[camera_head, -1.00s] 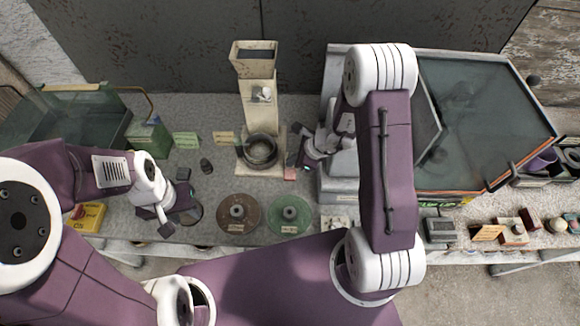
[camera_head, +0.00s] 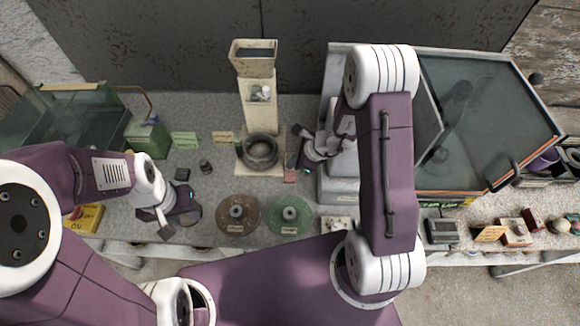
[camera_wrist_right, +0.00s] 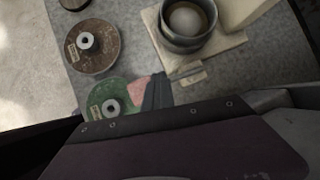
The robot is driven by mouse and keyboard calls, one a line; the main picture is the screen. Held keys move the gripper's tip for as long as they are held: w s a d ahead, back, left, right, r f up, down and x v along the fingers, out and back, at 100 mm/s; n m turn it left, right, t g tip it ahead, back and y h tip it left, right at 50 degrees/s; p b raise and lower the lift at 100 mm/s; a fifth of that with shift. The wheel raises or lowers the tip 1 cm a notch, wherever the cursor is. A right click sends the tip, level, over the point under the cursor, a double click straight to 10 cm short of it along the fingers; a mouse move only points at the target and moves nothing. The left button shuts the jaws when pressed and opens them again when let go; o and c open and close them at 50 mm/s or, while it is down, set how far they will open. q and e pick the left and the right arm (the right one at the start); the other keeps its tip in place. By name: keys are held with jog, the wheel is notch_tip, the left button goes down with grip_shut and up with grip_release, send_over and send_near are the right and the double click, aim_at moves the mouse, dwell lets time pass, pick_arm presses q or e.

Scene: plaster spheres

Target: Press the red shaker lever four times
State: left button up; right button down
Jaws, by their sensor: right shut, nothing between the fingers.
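A small pinkish-red piece (camera_head: 290,175), which may be the red lever, shows at the right of the pale dispenser's base. It also shows in the right wrist view (camera_wrist_right: 139,88), partly hidden behind the fingers. My right gripper (camera_head: 297,161) is just above and beside it. In the wrist view its dark fingers (camera_wrist_right: 157,90) are together and empty, overlapping the piece's edge; I cannot tell if they touch it. The grey bowl (camera_head: 260,151) at the dispenser's foot holds a pale ball (camera_wrist_right: 187,18). My left gripper (camera_head: 167,230) is at the table's front left; its jaws are unclear.
A brown disc (camera_head: 238,226) and a green disc (camera_head: 290,228) lie in front of the dispenser (camera_head: 259,105). A glass-topped tank (camera_head: 480,120) stands right, a green-framed glass tank (camera_head: 70,125) left. A yellow box (camera_head: 84,222) is at the left front.

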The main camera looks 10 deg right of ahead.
jog(key=shift+s+a+f+b, duration=0.1)
jog(key=shift+s+f+b, duration=0.15)
jog(key=shift+f+b, duration=0.35)
jog(key=shift+s+f+b, duration=0.2)
jog(key=shift+f+b, duration=0.15)
jog(key=shift+b, duration=0.45)
dwell(0.9)
dwell(0.5)
jog(key=r+p, duration=0.1)
jog(key=w+r+p, duration=0.1)
jog(key=r+p, duration=0.2)
jog(key=shift+w+d+r+p, duration=0.15)
jog(key=shift+w+d+p, duration=0.05)
jog(key=shift+w+p, duration=0.15)
dwell(0.4)
jog(key=r+p, duration=0.1)
jog(key=w+r+p, duration=0.1)
jog(key=r+p, duration=0.1)
jog(key=w+r+p, duration=0.1)
jog(key=p, duration=0.1)
jog(key=shift+d+r, duration=0.3)
dwell(0.7)
